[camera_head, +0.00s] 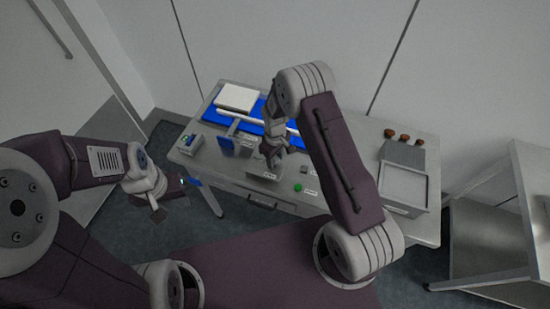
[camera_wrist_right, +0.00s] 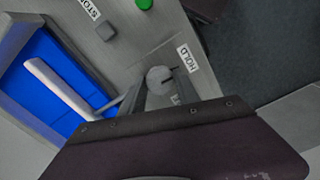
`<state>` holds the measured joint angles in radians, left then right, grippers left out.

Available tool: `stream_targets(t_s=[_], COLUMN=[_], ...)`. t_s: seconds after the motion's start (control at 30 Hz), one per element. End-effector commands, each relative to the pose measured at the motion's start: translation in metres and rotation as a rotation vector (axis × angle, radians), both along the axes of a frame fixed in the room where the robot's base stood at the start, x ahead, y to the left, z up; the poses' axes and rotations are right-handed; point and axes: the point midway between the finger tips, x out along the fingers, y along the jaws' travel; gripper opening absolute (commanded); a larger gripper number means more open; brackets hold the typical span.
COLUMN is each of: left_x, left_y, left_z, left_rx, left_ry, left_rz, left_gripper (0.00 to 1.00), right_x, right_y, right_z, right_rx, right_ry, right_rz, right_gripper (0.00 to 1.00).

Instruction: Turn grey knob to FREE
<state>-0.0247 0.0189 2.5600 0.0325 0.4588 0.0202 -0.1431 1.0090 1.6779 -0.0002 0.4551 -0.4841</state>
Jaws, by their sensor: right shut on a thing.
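The round grey knob (camera_wrist_right: 158,78) sits on the grey panel in the right wrist view. My right gripper (camera_wrist_right: 155,90) is shut on it, one finger on each side. A short dark mark on the knob points right in the picture, between the HOLD label (camera_wrist_right: 187,59) and a second label (camera_wrist_right: 177,99), mostly hidden by my gripper. In the head view my right gripper (camera_head: 271,158) is over the bench and hides the knob. My left gripper (camera_head: 170,198) is off the bench at the left, its fingers apart and empty.
Near the knob are a green button (camera_wrist_right: 145,4) and a grey square button (camera_wrist_right: 105,31) with a STOP label (camera_wrist_right: 89,8). A blue bed (camera_head: 258,110) lies behind. A grey tray (camera_head: 403,185) and brown dates (camera_head: 404,138) are at the right of the bench (camera_head: 350,222).

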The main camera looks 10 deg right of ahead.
Motion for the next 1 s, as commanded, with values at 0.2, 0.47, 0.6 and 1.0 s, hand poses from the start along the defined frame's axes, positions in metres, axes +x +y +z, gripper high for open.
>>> stream_targets(t_s=[0.2,0.47,0.6,1.0], left_x=[0.0,0.0,0.0,0.0], left_y=[0.0,0.0,0.0,0.0], left_z=[-0.002,-0.011,-0.017,-0.031], left_rx=[0.0,0.0,0.0,0.0], left_ry=[0.0,0.0,0.0,0.0], left_rz=[0.0,0.0,0.0,0.0], left_gripper=[0.36,0.36,0.36,0.36], right_x=[0.0,0.001,0.001,0.001], right_y=[0.0,0.001,0.001,0.002], right_z=[0.0,0.0,0.0,0.001], right_rx=[0.0,0.001,0.001,0.001], right_ry=[-0.001,-0.003,-0.003,-0.005], right_rz=[-0.034,-0.193,-0.321,-0.702], right_gripper=[0.0,0.0,0.0,0.0])
